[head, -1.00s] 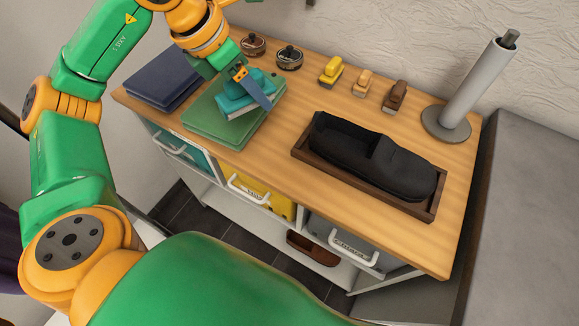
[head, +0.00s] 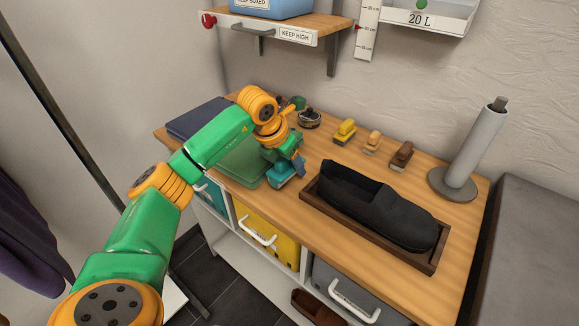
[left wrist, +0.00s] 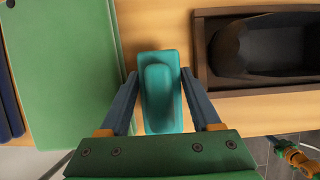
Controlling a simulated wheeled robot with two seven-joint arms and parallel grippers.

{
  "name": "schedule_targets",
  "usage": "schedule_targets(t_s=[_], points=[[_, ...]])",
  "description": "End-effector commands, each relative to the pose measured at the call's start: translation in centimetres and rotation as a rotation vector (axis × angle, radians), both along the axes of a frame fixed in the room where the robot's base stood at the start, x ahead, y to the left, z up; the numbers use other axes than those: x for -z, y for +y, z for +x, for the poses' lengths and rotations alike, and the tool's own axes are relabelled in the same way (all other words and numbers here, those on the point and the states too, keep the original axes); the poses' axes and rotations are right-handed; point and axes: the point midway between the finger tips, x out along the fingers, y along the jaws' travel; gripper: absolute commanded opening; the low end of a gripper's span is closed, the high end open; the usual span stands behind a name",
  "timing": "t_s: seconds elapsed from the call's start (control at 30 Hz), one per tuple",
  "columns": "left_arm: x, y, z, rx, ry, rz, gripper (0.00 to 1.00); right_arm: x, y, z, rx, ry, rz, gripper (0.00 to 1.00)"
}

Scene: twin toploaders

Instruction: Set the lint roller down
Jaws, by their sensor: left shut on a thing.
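My left gripper (head: 293,168) is shut on a teal block (head: 281,176) with a smaller rounded top. In the left wrist view the teal block (left wrist: 160,110) sits between both fingertips (left wrist: 159,76). It is over bare wood near the counter's front edge, between the green flat item and the shoe tray. I cannot tell whether it touches the wood. It does not look like a roller. A tilted grey cylinder on a round base (head: 471,150) stands at the right and looks more like one.
The wooden tray (head: 432,266) holds a dark shoe (head: 375,205). The green flat item (head: 240,163) and dark blue folders (head: 200,121) lie left. Yellow (head: 344,131), tan (head: 372,142) and brown brushes (head: 402,156) stand behind. A shelf (head: 270,27) hangs above.

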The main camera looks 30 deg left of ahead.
Motion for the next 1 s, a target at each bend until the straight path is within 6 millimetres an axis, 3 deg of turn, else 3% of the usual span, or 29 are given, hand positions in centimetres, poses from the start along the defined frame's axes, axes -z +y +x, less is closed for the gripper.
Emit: schedule_targets(t_s=[0.13,0.47,0.5,0.53,0.83,1.0], points=[[1.9,0.0,-0.1,0.000,0.003,0.000,0.04,-0.8,-0.2,0.0,-0.001,0.001,-0.003,0.00],[2.5,0.0,-0.1,0.000,0.000,0.000,0.04,-0.3,-0.4,-0.1,-0.001,0.003,-0.006,0.00],[2.5,0.0,-0.1,0.001,0.000,0.000,0.67,-0.2,-0.4,-0.1,-0.001,0.003,-0.006,0.00],[2.4,0.0,-0.1,0.000,0.000,-0.001,0.75,-0.3,-0.4,-0.1,-0.001,0.003,-0.007,0.00],[2.3,0.0,-0.1,0.000,0.000,-0.001,0.77,-0.4,-0.4,-0.2,-0.001,0.004,-0.007,0.00],[0.6,0.0,-0.6,0.001,-0.005,-0.001,0.77,-0.4,-0.4,-0.2,0.000,0.004,-0.007,0.00]])
